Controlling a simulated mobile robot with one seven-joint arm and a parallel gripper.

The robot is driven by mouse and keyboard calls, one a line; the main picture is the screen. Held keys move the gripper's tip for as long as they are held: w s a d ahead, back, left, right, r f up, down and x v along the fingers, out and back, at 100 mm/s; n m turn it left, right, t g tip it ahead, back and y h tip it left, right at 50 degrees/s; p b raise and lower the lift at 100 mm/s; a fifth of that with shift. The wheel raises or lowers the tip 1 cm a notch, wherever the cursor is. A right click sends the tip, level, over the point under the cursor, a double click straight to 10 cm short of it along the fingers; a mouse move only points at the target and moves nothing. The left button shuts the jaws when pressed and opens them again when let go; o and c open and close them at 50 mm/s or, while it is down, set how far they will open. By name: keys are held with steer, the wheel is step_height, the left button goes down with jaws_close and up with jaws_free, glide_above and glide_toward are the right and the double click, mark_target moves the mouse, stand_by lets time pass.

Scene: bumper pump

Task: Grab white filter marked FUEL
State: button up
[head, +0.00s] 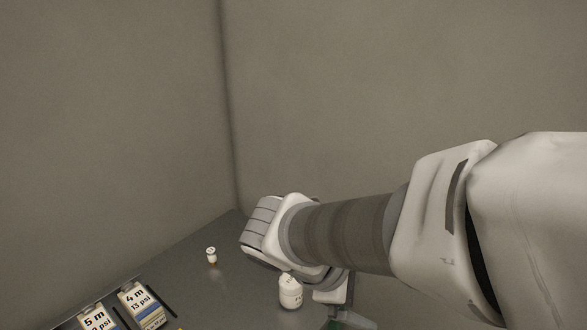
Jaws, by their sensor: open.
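A white rounded canister (290,291) stands on the dark grey surface just below my wrist. It carries faint marks that are too small to read. A smaller white-topped item (211,253) with a brownish lower part stands farther left; its marking cannot be read either. I cannot tell which of the two is marked FUEL. My gripper (338,317) shows only in part at the bottom edge, to the right of the canister and apart from the small item. It is open, and its fingertips are largely hidden or cut off by the frame.
The dark tabletop (180,275) is bare around the small item. Plain grey walls (110,120) meet in a corner behind. My arm covers the right side.

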steer(key=w+a+f+n+t+h+b, duration=0.2)
steer(key=w+a+f+n+t+b, duration=0.1)
steer(key=w+a+f+n+b, duration=0.35)
steer(key=n+t+y+b, duration=0.2)
steer(key=n+t+b, duration=0.25)
steer(key=n, duration=0.45)
glide_toward(297, 283)
steer(key=s+a+f+p, duration=0.1)
steer(key=s+a+f, duration=0.1)
steer(key=a+f, duration=0.1)
steer(key=shift+t, duration=0.35)
steer(key=b+x, duration=0.4)
steer(key=x, duration=1.2)
steer(key=shift+w+d, duration=0.15)
steer(key=shift+w, duration=0.3)
steer(key=c, duration=1.6)
steer(key=shift+r, duration=0.15)
